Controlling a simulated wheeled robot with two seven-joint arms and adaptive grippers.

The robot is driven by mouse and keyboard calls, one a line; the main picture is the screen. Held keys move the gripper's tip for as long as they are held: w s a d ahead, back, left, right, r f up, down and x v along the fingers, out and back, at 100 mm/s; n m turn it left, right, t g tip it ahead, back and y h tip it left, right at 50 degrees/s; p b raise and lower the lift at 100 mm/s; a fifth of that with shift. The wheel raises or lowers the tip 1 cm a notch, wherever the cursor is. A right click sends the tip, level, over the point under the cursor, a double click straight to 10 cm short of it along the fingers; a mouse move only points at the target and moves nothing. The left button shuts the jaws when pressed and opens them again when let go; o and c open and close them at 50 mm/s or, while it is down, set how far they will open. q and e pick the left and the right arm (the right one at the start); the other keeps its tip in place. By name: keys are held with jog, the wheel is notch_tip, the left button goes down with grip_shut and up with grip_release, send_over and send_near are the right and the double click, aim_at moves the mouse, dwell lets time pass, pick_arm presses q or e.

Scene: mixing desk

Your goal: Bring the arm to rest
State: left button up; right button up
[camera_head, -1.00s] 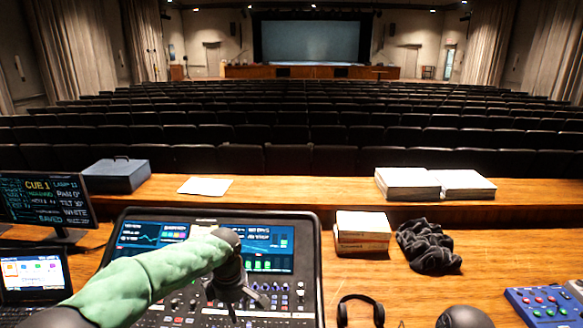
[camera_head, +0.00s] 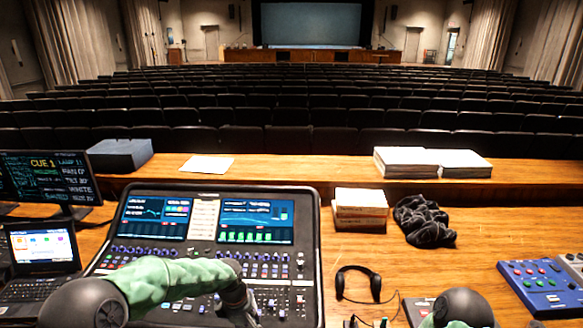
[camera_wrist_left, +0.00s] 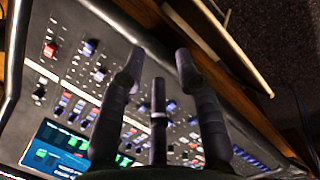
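My left arm in its green sleeve comes in from the lower left in the head view. My left gripper (camera_head: 247,318) is low over the right part of the mixing console (camera_head: 308,235), partly cut off by the bottom edge. The left wrist view shows its dark fingers (camera_wrist_left: 158,72) spread apart with nothing between them, above the console's knobs and faders. I cannot tell how high they are above it. At the bottom right of the head view a dark rounded joint of my right arm shows. My right gripper is not in view.
A laptop (camera_head: 42,250) and a monitor (camera_head: 48,178) stand left of the console. A headset (camera_head: 358,282), a small box stack (camera_head: 360,210), a dark crumpled cloth (camera_head: 424,222) and a blue control box (camera_head: 540,287) are to its right. Bare wood lies between them.

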pick_arm(q)
jog(key=s+d+f+m+h+b, duration=0.1)
jog(key=s+f+m+b, duration=0.2)
jog(key=s+f, duration=0.9)
jog(key=s+d+f+m+h+b, duration=0.1)
jog(key=s+f+m+b, duration=0.3)
jog(key=s+f+m, duration=0.3)
jog(key=s+f, duration=0.5)
jog(key=f, duration=0.7)
jog(key=shift+s+m, duration=0.35)
jog(key=shift+m, duration=0.05)
jog(key=shift+d+f, duration=0.1)
